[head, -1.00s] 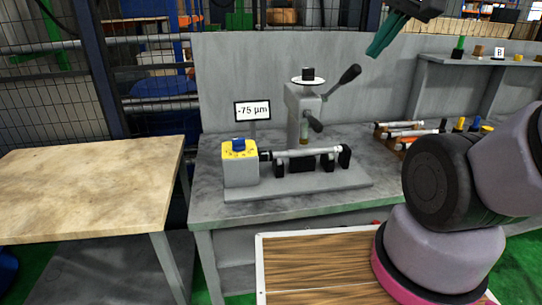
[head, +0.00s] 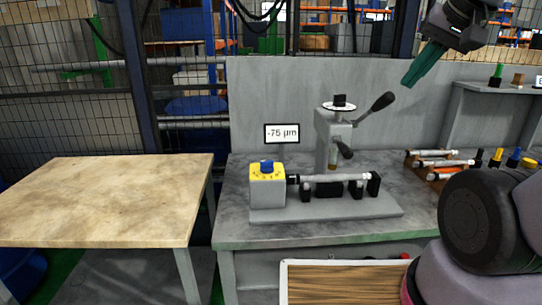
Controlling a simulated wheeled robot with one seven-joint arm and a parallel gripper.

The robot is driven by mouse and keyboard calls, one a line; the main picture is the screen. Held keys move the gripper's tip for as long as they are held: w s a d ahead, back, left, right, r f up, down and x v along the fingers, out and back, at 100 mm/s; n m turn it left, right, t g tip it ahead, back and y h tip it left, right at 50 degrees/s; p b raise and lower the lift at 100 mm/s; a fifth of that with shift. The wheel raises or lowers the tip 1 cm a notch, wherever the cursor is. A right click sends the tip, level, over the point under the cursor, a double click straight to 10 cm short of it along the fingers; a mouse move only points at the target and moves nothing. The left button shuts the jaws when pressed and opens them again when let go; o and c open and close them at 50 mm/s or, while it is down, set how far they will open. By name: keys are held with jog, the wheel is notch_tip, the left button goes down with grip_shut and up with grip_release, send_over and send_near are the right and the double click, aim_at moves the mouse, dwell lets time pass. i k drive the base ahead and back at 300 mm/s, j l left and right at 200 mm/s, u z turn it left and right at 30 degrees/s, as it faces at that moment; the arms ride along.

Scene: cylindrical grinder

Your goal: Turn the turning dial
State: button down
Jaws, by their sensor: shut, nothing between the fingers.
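The likely turning dial is a blue knob (head: 266,165) on top of a yellow-faced grey box (head: 267,186), at the left end of the grinder's base (head: 330,211). A second round dial, a white disc with a black knob (head: 339,104), tops the grey upright post (head: 332,140). My gripper (head: 411,82) has teal fingers that look closed together, with nothing between them. It hangs up and to the right of both dials, apart from everything. A shaft (head: 335,178) lies on black supports beside the box.
A sign (head: 282,133) reading "-75 µm" stands behind the box. A black-handled lever (head: 375,109) sticks out right of the post. A rack with several shafts (head: 440,164) is at the right. A bare wooden table (head: 100,200) stands at the left.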

aim_at(266, 166)
jog(key=i+l+u, duration=0.15)
jog(key=u, duration=0.25)
jog(key=i+l+u, duration=0.25)
jog(key=u, duration=0.15)
jog(key=i, duration=0.05)
